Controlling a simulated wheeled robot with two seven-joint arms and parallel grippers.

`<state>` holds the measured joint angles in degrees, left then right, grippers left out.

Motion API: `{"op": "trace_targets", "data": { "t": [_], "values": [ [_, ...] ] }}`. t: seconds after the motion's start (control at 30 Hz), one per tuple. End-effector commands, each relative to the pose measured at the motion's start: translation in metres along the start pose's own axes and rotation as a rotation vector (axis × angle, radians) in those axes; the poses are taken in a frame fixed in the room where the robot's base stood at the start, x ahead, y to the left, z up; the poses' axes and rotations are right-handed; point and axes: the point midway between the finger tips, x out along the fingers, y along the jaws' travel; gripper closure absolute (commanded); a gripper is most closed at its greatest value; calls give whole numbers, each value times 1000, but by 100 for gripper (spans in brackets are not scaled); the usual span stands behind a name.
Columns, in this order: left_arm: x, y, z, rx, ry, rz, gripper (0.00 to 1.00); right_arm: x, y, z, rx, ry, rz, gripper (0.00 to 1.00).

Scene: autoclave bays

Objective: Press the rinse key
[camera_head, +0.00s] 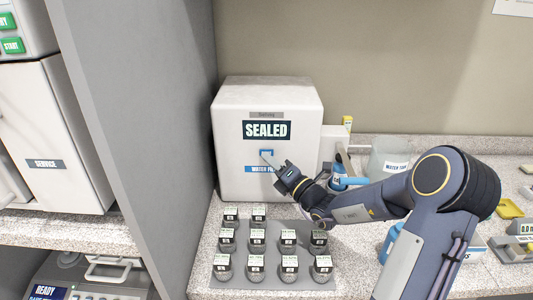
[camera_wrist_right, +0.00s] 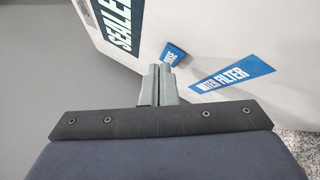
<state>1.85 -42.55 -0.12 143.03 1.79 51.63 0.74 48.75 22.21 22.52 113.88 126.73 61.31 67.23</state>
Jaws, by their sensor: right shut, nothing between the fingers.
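A small blue key (camera_head: 266,153) is on the front of a white box-shaped unit (camera_head: 228,150), between a dark SEALED display and a blue WATER FILTER label. Its lettering is too small to read. In the right wrist view the blue key (camera_wrist_right: 174,53) stands out from the white front. My right gripper (camera_head: 267,160) is shut and empty, with its tips at the key in the head view. In the wrist view the closed fingers (camera_wrist_right: 158,80) end just below and left of the key; I cannot tell whether they touch it. My left gripper is not in view.
Several labelled jars stand on a grey mat (camera_head: 259,240) in front of the unit. A grey partition (camera_head: 140,120) rises on the left. Blue-labelled bottles and a clear container (camera_head: 388,155) stand on the right, partly behind my right arm.

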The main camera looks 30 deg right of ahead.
Motion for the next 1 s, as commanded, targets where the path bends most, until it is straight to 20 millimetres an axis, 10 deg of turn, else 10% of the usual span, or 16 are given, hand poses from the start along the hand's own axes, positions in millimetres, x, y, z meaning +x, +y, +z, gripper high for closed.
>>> {"op": "trace_targets", "data": {
  "t": [1.0],
  "values": [
    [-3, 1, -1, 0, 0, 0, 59, 6, -4, 4, 0, 0, 0, 100]
  ]
}}
